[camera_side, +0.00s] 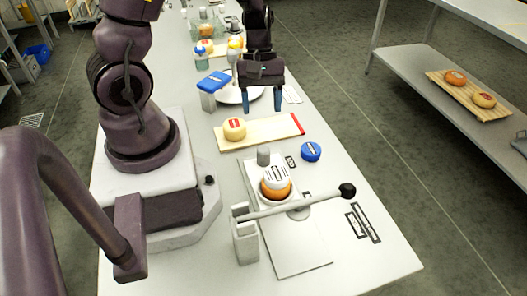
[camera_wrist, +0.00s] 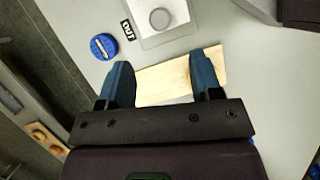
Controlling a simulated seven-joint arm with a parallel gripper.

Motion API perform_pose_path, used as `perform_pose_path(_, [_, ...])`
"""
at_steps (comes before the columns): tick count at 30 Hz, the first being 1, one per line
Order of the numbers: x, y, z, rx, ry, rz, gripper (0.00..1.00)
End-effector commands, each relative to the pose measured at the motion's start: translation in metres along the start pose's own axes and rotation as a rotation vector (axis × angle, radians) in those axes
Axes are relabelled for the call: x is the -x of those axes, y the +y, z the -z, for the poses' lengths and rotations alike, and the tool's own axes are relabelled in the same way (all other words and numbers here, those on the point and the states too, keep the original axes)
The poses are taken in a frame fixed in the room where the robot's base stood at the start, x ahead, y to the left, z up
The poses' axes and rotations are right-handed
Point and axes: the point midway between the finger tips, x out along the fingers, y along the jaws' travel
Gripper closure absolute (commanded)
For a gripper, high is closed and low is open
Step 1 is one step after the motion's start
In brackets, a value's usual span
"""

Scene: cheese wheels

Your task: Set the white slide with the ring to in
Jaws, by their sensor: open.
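The white slide (camera_side: 254,171) lies in the press. A grey upright peg (camera_side: 263,156) stands at its far end. An orange cheese wheel (camera_side: 276,194) with a white labelled piece on top sits on it, in what looks like a pale ring. In the wrist view the slide's end (camera_wrist: 180,34) and peg (camera_wrist: 160,18) show at the top, beside an OUT label (camera_wrist: 128,30). The rest is cut off there. My gripper (camera_side: 263,105) is open and empty, above the table beyond the wooden board, apart from the slide. Its blue fingers (camera_wrist: 163,72) also show in the wrist view.
A lever with a black ball (camera_side: 347,191) crosses above the slide. A wooden board (camera_side: 265,133) with a cheese (camera_side: 234,129) lies between slide and gripper. A blue disc (camera_side: 311,151) lies right of the slide. A blue-topped block (camera_side: 213,83) stands left of my gripper.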

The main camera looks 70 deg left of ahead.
Motion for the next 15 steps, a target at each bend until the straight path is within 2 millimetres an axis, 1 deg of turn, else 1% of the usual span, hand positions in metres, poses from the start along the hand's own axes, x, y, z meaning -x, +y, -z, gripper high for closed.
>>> perform_pose_path(9, [-0.066,-0.002,-0.001,0.001,-0.004,0.007,0.41])
perform_pose_path(12, [-0.085,-0.002,-0.001,-0.002,-0.004,0.006,0.41])
perform_pose_path(15, [-0.099,-0.002,-0.001,-0.002,-0.003,0.004,0.41])
